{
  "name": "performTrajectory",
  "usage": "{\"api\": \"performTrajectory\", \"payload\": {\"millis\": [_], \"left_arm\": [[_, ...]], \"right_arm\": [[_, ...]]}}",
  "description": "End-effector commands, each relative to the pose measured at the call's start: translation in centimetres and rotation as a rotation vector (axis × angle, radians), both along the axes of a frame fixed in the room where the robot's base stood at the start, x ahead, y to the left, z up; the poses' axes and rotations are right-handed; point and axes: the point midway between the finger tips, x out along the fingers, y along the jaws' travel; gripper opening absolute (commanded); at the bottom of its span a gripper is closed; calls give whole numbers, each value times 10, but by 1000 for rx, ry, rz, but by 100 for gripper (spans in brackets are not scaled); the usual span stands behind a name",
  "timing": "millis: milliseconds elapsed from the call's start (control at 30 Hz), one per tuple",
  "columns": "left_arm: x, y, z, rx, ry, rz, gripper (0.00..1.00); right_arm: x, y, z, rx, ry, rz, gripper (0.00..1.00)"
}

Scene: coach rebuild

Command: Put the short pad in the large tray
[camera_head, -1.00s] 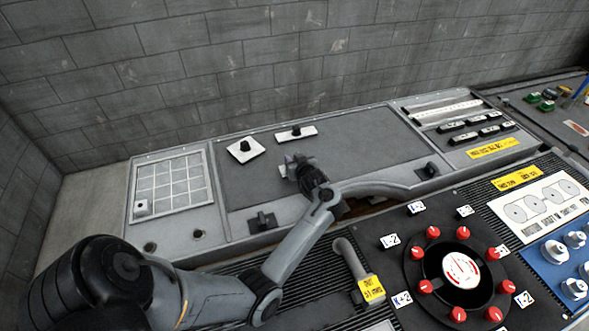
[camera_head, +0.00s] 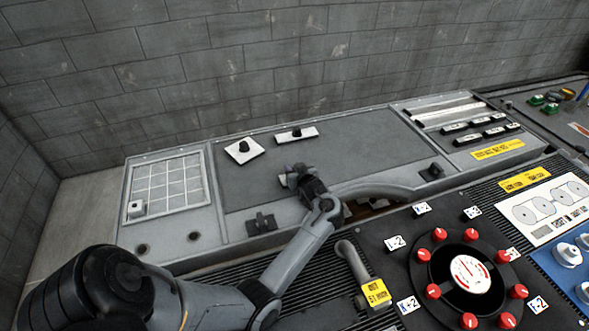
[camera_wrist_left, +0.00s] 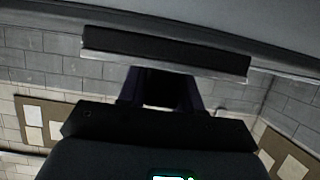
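My left gripper (camera_head: 297,179) is low over the front middle of the wide dark recessed tray (camera_head: 365,150), which looks like the large tray. In the left wrist view a dark bar with a pale edge (camera_wrist_left: 165,52) lies across its fingertips (camera_wrist_left: 160,78), and the gripper looks shut on it. This is probably the short pad. In the head view only a small pale piece shows left of the fingers. I cannot tell whether it touches the tray floor. My right gripper is not in view.
A white squarish plate with a black knob (camera_head: 244,151) and a longer one (camera_head: 296,134) lie at the tray's back left. A gridded tray (camera_head: 168,183) is left. A rack of strips (camera_head: 465,118) is right. Black latches (camera_head: 261,223) sit along the front edge.

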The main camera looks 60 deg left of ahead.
Motion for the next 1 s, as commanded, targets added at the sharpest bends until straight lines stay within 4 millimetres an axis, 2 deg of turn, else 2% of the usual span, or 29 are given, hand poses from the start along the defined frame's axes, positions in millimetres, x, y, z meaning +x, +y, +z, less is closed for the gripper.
{"api": "performTrajectory", "payload": {"millis": [33,133,167,533,733,1000], "left_arm": [[0,0,0,-1,0,0,41],[0,0,0,-1,0,0,56],[0,0,0,-1,0,0,59],[0,0,5,0,0,0,59],[-3,-22,13,-3,0,-2,59],[-11,-68,33,-2,0,-1,59]], "right_arm": [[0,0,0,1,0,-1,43],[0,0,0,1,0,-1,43],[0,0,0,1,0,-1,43],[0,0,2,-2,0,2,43],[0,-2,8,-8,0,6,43],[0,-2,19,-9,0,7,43]]}}
